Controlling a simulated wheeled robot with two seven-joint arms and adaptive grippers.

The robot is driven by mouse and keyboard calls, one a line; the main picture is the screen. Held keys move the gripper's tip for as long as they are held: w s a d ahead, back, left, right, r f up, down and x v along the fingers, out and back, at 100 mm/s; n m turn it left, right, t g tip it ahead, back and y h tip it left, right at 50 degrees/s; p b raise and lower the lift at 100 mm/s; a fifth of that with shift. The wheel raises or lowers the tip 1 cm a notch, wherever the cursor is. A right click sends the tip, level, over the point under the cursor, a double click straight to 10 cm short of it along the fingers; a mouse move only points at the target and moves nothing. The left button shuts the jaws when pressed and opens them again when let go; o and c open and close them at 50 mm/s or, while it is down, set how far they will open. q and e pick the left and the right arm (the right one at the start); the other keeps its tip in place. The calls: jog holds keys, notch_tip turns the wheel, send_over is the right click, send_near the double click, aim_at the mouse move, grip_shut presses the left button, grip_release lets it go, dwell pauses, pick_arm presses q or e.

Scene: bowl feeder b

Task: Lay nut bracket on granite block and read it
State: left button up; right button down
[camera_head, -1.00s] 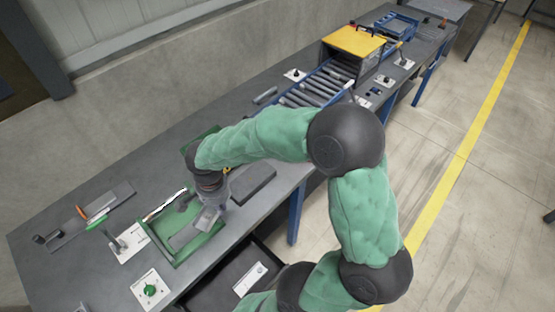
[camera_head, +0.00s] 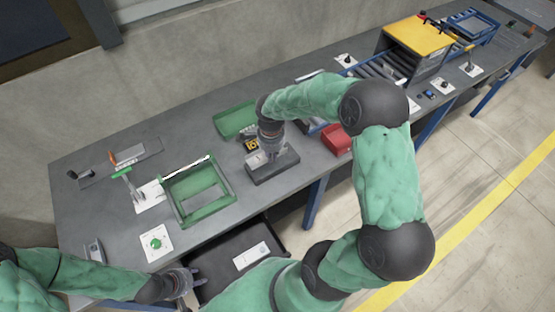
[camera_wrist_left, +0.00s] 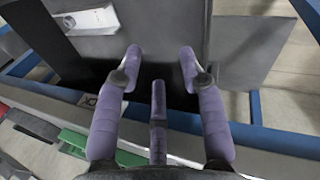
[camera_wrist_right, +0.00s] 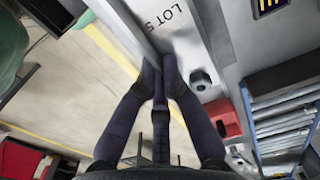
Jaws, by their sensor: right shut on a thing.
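My right gripper (camera_head: 262,150) is shut on the nut bracket (camera_head: 257,159), over the granite block (camera_head: 281,167), a dark grey slab on the bench. I cannot tell whether the bracket touches the block. In the right wrist view the bracket (camera_wrist_right: 185,40) is a pale grey plate lettered "LOT 5", with a nut (camera_wrist_right: 200,82) on it; the fingertips (camera_wrist_right: 160,65) press at its edge. My left gripper (camera_head: 188,282) is open and empty near the bench's front edge; the left wrist view shows its fingers (camera_wrist_left: 159,60) apart.
Another green tray (camera_head: 232,122) lies behind. A black-and-yellow device (camera_head: 250,144) and a red bin (camera_head: 337,139) flank the gripper. A dark drawer (camera_head: 222,270) lies below the bench.

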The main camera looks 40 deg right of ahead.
send_over(277, 165)
notch_tip(277, 165, down, 5)
jog(key=shift+r, duration=0.1)
notch_tip(277, 165, down, 3)
jog(key=shift+f+b, duration=0.15)
jog(key=shift+b, duration=0.2)
jog(key=c, duration=1.8)
grip_release()
jog(key=shift+f, duration=0.15)
jog(key=o, duration=0.4)
